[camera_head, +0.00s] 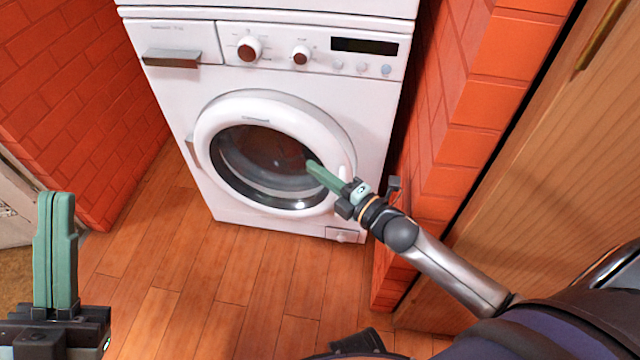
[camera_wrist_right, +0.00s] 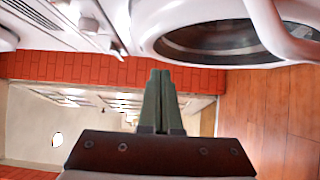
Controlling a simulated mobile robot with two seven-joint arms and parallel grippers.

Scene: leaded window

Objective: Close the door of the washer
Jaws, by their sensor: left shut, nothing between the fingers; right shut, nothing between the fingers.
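The white washer (camera_head: 165,95) stands against the back between brick walls. Its round door (camera_head: 215,120), with a white ring and dark glass, sits at or very near the washer front; I cannot tell whether it is fully shut. The hinge is on the left, the handle (camera_head: 344,172) on the right. My right gripper (camera_head: 312,166) is shut and empty, its green fingers overlapping the door's right side in the head view. In the right wrist view the fingers (camera_wrist_right: 160,75) appear below the door (camera_wrist_right: 148,28), apart from it. My left gripper (camera_head: 56,198) is shut and empty, far left of the washer.
Brick walls (camera_head: 75,90) flank the washer, with the right brick column (camera_head: 500,95) close to my right arm. A wooden panel (camera_head: 560,170) stands further right. The wooden floor (camera_head: 200,290) before the washer is clear. A detergent drawer (camera_head: 172,58) is at upper left.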

